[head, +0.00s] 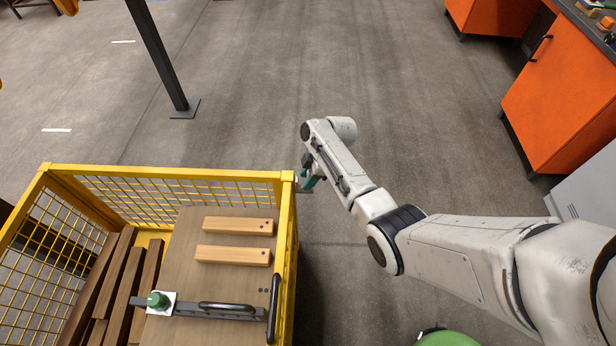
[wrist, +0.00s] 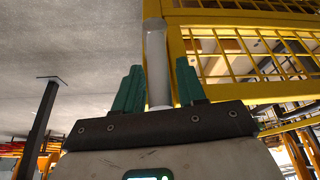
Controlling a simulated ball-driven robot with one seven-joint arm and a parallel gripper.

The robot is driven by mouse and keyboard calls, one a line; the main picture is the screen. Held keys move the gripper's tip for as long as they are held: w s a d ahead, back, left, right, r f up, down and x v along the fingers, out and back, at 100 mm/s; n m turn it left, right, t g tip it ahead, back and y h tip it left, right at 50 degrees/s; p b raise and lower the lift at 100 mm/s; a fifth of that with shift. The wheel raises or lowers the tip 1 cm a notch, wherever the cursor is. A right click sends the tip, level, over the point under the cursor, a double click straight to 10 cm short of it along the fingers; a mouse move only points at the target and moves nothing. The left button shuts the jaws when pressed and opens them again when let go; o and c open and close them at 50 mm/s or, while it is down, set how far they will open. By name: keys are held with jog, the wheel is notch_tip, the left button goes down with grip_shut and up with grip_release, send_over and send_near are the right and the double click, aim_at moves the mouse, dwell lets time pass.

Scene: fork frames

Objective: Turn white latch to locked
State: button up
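The white latch (wrist: 156,62) shows in the wrist view as a pale upright bar beside the yellow cage's corner post. My gripper (wrist: 159,70) has its two teal fingers apart, one on each side of the bar. I cannot tell whether either finger touches it. In the head view my gripper (head: 307,180) is at the outer right side of the cage's top corner. There the latch is too small and too covered by my gripper to make out, so its turn position is unclear.
The yellow mesh cage (head: 170,172) stands at lower left. It holds dark beams (head: 120,290) and a board with two light wood blocks (head: 237,226) and a black handle (head: 273,305). A dark post (head: 160,55) stands behind. Orange cabinets (head: 560,100) are at right. Floor between is clear.

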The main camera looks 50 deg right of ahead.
grip_shut()
